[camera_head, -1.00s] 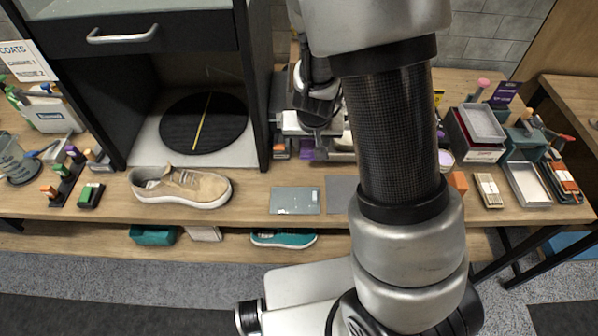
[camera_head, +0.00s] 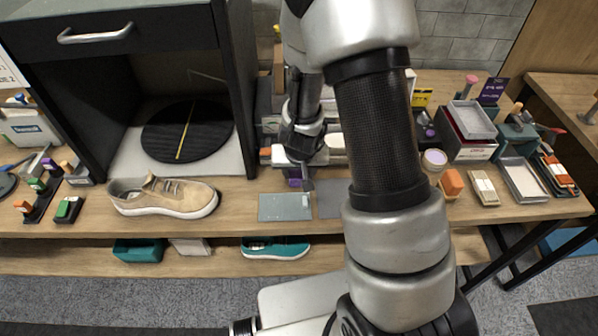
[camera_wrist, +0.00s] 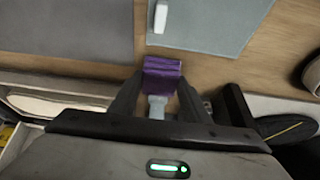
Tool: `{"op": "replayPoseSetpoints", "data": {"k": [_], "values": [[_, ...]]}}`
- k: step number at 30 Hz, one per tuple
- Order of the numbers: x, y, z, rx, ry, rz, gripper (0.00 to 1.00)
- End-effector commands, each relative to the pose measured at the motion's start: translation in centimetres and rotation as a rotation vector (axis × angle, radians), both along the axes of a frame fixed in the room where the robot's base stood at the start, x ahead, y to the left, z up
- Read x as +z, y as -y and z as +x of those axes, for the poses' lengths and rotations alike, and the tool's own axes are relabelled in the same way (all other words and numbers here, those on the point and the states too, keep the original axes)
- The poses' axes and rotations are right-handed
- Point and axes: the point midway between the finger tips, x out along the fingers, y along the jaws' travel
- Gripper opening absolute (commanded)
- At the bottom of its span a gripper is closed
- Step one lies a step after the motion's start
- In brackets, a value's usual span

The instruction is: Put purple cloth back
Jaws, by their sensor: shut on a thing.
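The purple cloth (camera_wrist: 163,76) is a small folded purple piece between my gripper's fingers in the wrist view. My gripper (camera_wrist: 162,92) is shut on it, with one dark finger on each side. A pale grey piece shows behind the cloth between the fingers. In the head view my gripper (camera_head: 306,182) points down over the wooden table, just behind two flat mats. A bit of purple (camera_head: 294,182) shows beside the fingertips there. Whether the cloth touches the table is unclear.
A blue-grey mat (camera_head: 285,207) and a dark grey mat (camera_head: 331,201) lie at the front edge. A tan sneaker (camera_head: 165,196) stands left, before a black booth with a round turntable (camera_head: 187,130). Boxes and an orange block (camera_head: 452,182) stand right. My arm hides part of the table.

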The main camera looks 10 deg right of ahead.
Motion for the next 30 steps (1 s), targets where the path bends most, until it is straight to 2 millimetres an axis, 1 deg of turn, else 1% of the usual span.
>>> {"op": "replayPoseSetpoints", "data": {"k": [3, 4, 7, 15, 20, 23, 30], "values": [[-0.5, 0.0, 0.0, 0.0, 0.0, 0.0, 0.22], [-0.4, 0.0, 0.0, 0.0, 0.0, 0.0, 0.45], [-0.3, 0.0, 0.0, 0.0, 0.0, 0.0, 0.61], [-0.3, 0.0, 0.0, 0.0, 0.0, 0.0, 0.62], [0.8, -0.1, -0.2, 0.002, 0.001, -0.001, 0.62], [2.6, -0.3, -0.8, 0.003, 0.002, -0.001, 0.62], [7.7, -0.7, -2.8, 0.004, 0.002, 0.0, 0.62]]}}
